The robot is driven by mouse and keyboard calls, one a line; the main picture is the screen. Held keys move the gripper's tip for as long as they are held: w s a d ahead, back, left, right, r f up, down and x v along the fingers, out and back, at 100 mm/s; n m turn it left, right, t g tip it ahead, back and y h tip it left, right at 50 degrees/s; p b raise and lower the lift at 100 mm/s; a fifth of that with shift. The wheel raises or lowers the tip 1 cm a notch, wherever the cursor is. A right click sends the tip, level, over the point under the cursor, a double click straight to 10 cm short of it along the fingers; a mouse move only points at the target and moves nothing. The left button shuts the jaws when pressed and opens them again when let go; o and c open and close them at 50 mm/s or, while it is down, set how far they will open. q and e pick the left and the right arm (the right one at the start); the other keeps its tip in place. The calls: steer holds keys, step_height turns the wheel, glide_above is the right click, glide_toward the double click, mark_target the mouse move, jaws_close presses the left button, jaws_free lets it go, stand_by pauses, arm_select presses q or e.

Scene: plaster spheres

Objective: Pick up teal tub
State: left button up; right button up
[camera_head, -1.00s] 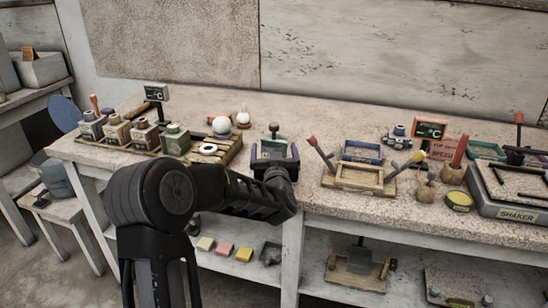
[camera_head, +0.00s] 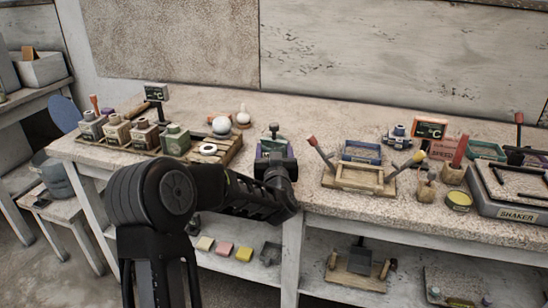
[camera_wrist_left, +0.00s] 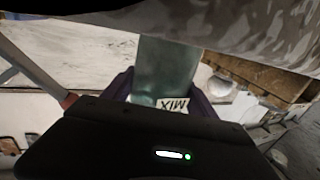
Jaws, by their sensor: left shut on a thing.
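The teal tub (camera_head: 271,146) stands near the front edge of the workbench, mostly hidden behind my left gripper (camera_head: 274,153). In the left wrist view the tub (camera_wrist_left: 166,68) is a smooth teal block shape with a pale "MIX" label low on it. The purple fingers of my left gripper (camera_wrist_left: 160,98) sit on both sides of it, shut on it. I cannot tell whether the tub's base touches the bench. My right gripper is not in view.
A wooden rack (camera_head: 228,152) with several square bottles is left of the tub. A wooden tray (camera_head: 358,180) with red and yellow-tipped sticks is to the right. A dark knobbed object (camera_head: 274,131) stands just behind the tub. A shaker (camera_head: 515,205) is at far right.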

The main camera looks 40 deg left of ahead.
mark_target(274, 124)
arm_select(q)
steer(key=shift+r, duration=0.1)
jaws_close()
steer(key=shift+r, duration=0.1)
step_height(274, 124, up, 10)
steer(key=shift+f+p, duration=0.1)
steer(key=shift+p, duration=0.55)
